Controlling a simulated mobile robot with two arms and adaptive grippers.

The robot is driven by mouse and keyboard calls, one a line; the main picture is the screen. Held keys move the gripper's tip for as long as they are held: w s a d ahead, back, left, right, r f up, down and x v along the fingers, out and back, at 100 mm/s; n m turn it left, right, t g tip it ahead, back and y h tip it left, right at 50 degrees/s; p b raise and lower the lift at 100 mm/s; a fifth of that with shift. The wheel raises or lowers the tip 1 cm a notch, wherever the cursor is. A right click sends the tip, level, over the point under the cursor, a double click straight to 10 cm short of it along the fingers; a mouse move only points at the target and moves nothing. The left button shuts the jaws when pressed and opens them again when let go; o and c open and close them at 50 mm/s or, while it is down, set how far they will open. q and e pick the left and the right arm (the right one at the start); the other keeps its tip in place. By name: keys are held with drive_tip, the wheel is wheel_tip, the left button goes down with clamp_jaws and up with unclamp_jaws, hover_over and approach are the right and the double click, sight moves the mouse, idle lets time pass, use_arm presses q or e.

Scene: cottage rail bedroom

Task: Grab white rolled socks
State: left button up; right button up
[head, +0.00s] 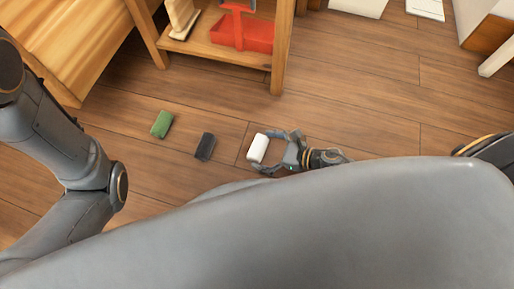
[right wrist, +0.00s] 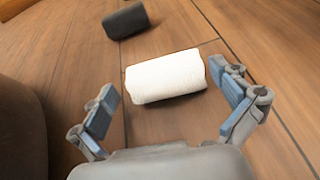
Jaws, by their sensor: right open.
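The white rolled socks (head: 257,148) lie on the wooden floor in the head view. They show large in the right wrist view (right wrist: 166,77), a white ribbed roll just beyond my right gripper's fingers. My right gripper (head: 269,151) is open, its fingers on either side of the near end of the roll in the head view. In the right wrist view the gripper (right wrist: 170,110) holds nothing between its blue pads. My left arm comes in from the left in the head view, but its gripper is not visible.
A dark roll (head: 205,147) lies left of the white one, and a green roll (head: 161,124) farther left. A wooden shelf (head: 228,53) with a red box (head: 257,37) stands behind them.

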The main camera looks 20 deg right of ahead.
sight(251, 146)
drive_tip(key=b+x, duration=0.2)
drive_tip(key=x, duration=0.2)
drive_tip(key=shift+w+f, duration=0.1)
drive_tip(key=shift+w, duration=0.25)
drive_tip(key=shift+w+a+b, duration=0.2)
drive_tip(key=shift+a+b, duration=0.1)
drive_tip(key=c, duration=1.1)
